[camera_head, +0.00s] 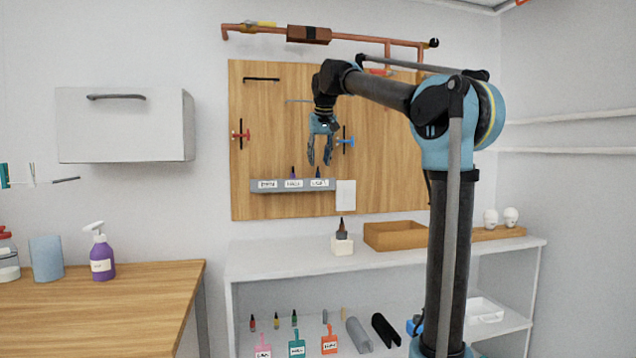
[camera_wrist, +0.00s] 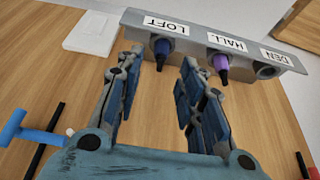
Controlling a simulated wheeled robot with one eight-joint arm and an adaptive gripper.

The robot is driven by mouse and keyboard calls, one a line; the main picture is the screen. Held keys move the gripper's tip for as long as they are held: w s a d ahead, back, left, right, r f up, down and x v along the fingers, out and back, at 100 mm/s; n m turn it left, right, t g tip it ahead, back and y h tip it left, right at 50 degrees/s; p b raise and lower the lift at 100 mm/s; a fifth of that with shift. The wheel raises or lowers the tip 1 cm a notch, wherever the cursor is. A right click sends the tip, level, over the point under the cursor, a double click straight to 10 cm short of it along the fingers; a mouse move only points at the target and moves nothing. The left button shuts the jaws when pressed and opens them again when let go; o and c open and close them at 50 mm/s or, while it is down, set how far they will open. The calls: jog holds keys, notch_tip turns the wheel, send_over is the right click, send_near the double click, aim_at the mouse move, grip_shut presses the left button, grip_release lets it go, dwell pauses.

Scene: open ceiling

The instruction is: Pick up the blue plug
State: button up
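The blue plug (camera_wrist: 162,50) stands in the LOFT hole of the grey holder (camera_wrist: 196,38), its narrow dark end pointing towards my gripper. The plug also shows small in the head view (camera_head: 318,173). My gripper (camera_wrist: 161,62) is open and empty, pointing down in front of the wooden board. In the wrist view the blue plug appears between its fingertips. In the head view my gripper (camera_head: 320,163) hangs just above the plug; contact cannot be seen. A purple plug (camera_wrist: 221,66) stands in the neighbouring HALL hole. The DEN hole (camera_wrist: 265,70) looks empty.
A blue valve handle (camera_head: 346,142) sits on the board right of my gripper, and a red one (camera_head: 241,136) is further left. A white card (camera_head: 345,195) hangs beside the holder. Below, a white shelf (camera_head: 270,262) carries a wooden tray (camera_head: 394,236).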

aim_at(318, 168)
jog(key=shift+x, duration=2.6)
jog(key=shift+w, duration=0.1)
jog(key=shift+c, duration=0.2)
jog(key=shift+r, duration=0.1)
jog(key=c, duration=0.8)
